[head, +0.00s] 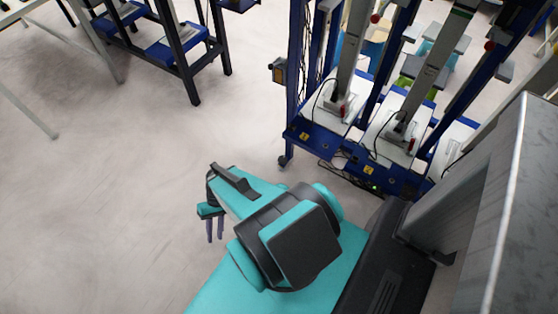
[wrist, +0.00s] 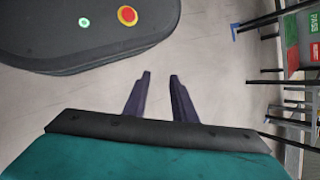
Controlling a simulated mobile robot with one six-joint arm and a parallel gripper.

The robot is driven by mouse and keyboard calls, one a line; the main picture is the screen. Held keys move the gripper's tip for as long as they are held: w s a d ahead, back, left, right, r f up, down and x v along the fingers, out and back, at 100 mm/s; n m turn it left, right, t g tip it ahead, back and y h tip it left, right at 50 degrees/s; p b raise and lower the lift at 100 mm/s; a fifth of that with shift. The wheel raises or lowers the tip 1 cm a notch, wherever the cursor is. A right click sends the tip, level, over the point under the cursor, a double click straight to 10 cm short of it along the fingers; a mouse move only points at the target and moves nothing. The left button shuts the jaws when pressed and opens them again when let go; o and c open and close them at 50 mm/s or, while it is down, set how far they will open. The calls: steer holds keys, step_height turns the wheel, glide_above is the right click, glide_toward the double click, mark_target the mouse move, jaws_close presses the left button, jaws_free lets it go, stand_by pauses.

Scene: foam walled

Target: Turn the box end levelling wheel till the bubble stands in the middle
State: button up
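My gripper (head: 215,229) hangs over bare floor in the head view, its two dark fingers pointing down. In the wrist view the fingers of my gripper (wrist: 160,78) stand apart with nothing between them. No levelling wheel, bubble or box that I can make out as the task's shows in either view.
A blue-framed rack (head: 314,140) with grey columns and white plates stands at the upper right of the head view. A dark-framed bench with blue parts (head: 182,50) stands at the upper left. A small table with green and red signs (wrist: 312,30) shows in the wrist view. Floor at left is clear.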

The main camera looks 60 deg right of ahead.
steer(key=w+d+f+m+t+y+b, duration=0.3)
steer(key=w+d+f+m+t+b, duration=0.3)
steer(key=w+d+f+b, duration=0.45)
steer(key=w+d+f+m+t+h+b, duration=0.1)
steer(key=d+f+m+t+h+b, duration=0.1)
steer(key=d+f+t+b, duration=0.4)
steer(key=d+f+m+t+h+b, duration=0.1)
steer(key=d+f+t+b, duration=0.2)
steer(key=d, duration=0.5)
steer(key=m+t+h+b, duration=0.4)
steer(key=m+h+b, duration=0.5)
steer(key=h+b, duration=0.6)
glide_toward(282, 160)
steer(key=shift+d+f+y+b, duration=0.4)
steer(key=shift+d+y+b, duration=0.15)
steer(key=shift+d, duration=0.15)
steer(key=shift+w, duration=0.1)
steer(key=b+x, duration=0.4)
steer(key=x, duration=0.9)
steer(key=shift+w, duration=0.3)
steer(key=shift+d+r, duration=0.1)
steer(key=shift+c, duration=0.4)
